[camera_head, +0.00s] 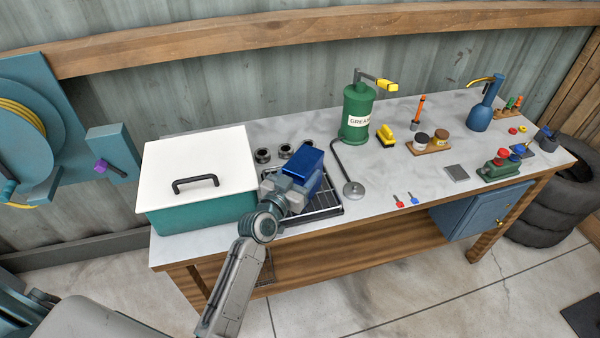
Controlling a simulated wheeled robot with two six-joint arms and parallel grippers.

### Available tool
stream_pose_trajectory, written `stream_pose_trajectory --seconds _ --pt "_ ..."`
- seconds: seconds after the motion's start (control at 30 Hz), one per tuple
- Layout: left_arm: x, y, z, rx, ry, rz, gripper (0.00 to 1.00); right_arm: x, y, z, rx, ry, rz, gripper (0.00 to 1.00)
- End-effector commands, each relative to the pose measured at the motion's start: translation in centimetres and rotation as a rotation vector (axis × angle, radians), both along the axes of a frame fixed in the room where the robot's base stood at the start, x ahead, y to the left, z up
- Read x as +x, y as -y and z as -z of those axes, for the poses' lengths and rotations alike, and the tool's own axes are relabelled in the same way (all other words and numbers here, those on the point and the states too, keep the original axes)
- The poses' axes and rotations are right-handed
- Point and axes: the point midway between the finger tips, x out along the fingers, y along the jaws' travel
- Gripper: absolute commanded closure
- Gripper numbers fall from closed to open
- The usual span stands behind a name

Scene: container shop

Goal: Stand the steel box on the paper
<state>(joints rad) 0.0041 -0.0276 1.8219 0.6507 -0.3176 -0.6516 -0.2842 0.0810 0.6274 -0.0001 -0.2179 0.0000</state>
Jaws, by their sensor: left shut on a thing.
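My left gripper (295,182) is over the left half of the workbench. It is shut on a glossy dark-blue box (304,163), which looks like the steel box. The gripper covers part of the box, and I cannot tell whether the box is clear of the black wire tray (331,209) below it. A small flat grey square (456,173) lies on the right part of the bench, well apart from the gripper; it may be the paper. My right gripper is not in view.
A white-lidded teal cooler (198,162) stands left of the gripper. A green grease can (357,111) and a lamp-like stand with a round base (354,189) stand between gripper and grey square. Small red and blue items (406,200) lie at the front edge. A green caddy (499,168) is right of the square.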

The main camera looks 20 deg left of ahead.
Motion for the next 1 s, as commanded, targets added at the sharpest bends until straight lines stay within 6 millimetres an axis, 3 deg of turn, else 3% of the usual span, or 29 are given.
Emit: stream_pose_trajectory --seconds 0.23,0.27,0.33,0.37,0.73,1.0 --pt "0.0 0.0 0.2 0.0 0.004 -0.001 0.82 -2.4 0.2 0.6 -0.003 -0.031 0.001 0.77" --pt "0.0 0.0 0.2 0.0 0.0 0.0 0.35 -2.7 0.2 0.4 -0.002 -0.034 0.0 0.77" --pt "0.0 0.0 0.2 0.0 0.0 0.0 0.21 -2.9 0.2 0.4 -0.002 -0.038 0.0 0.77" --pt "0.0 0.0 0.2 0.0 0.0 0.0 0.19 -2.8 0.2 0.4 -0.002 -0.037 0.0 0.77" --pt "-0.2 0.0 -0.1 0.001 -0.001 0.0 0.19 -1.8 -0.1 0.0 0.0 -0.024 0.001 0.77" --pt "-5.4 -1.1 0.4 0.004 -0.001 0.0 0.19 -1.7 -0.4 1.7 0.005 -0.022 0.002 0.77"
